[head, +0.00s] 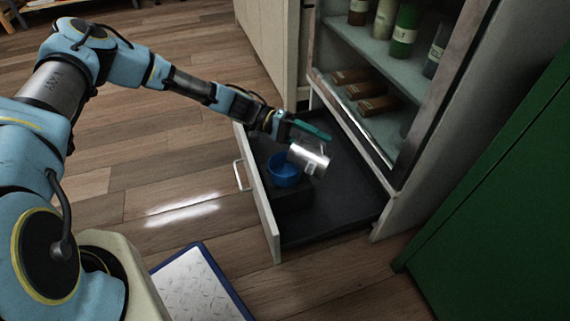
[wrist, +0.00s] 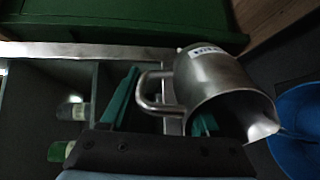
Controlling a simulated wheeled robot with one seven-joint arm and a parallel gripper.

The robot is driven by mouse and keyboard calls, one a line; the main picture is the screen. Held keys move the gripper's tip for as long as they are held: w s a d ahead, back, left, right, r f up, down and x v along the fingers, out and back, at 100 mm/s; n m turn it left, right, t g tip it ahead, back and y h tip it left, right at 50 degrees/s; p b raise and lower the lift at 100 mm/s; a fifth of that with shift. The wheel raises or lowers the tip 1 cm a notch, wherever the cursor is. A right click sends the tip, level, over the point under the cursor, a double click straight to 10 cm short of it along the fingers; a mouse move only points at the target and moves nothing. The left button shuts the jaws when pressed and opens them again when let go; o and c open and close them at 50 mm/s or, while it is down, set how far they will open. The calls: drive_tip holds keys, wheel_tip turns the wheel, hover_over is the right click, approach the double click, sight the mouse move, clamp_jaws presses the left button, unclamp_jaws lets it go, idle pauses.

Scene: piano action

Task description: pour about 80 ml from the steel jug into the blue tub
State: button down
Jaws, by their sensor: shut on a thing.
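The steel jug (head: 308,160) is held tilted over the right side of the blue tub (head: 285,172). My gripper (head: 318,138), with its teal fingers, is shut on the jug's handle. In the wrist view the jug (wrist: 222,82) has its handle between the fingers, and its mouth and spout face the lower right, towards the blue tub (wrist: 300,135) at the right edge. The tub stands upright on a dark block in the open drawer. I cannot make out a stream of liquid or the level in either vessel.
The pulled-out drawer (head: 345,205) has a pale front with a handle. A green cabinet (head: 490,200) stands at the right. Much of the drawer floor around the block is clear.

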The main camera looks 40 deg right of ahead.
sight(327, 154)
drive_tip(key=shift+r+g+b, duration=0.15)
drive_tip(key=shift+g+b, duration=0.25)
drive_tip(key=shift+s+r+p, duration=0.1)
drive_tip(key=shift+r+p, duration=0.1)
drive_tip(key=shift+p, duration=0.2)
drive_tip(key=shift+s+d+t+y+p, duration=0.2)
drive_tip(key=shift+s+t+p, duration=0.2)
drive_tip(key=shift+s+p, duration=0.2)
drive_tip(key=shift+s+d+t+y+p, duration=0.1)
drive_tip(key=shift+s+d+t+p, duration=0.1)
drive_tip(key=shift+s+t+p, duration=0.3)
drive_tip(key=f, duration=0.1)
drive_tip(key=s+t+p, duration=0.1)
drive_tip(key=f+t+p, duration=0.1)
drive_tip(key=shift+s+d+f+y, duration=0.3)
drive_tip(key=shift+s, duration=0.05)
drive_tip(key=shift+f, duration=0.35)
drive_tip(key=shift+s+d+f+t+p, duration=0.1)
drive_tip(key=shift+s+f+t+p, duration=0.2)
drive_tip(key=shift+t+p, duration=0.15)
drive_tip(key=shift+s+f+t+y+p, duration=0.2)
drive_tip(key=shift+f+t+y+p, duration=0.1)
drive_tip(key=shift+t, duration=0.15)
drive_tip(key=shift+s+d+f+t+y, duration=0.1)
drive_tip(key=shift+f+t+y, duration=0.2)
drive_tip(key=shift+f+t, duration=0.45)
drive_tip(key=shift+f+p, duration=0.1)
drive_tip(key=shift+p, duration=0.2)
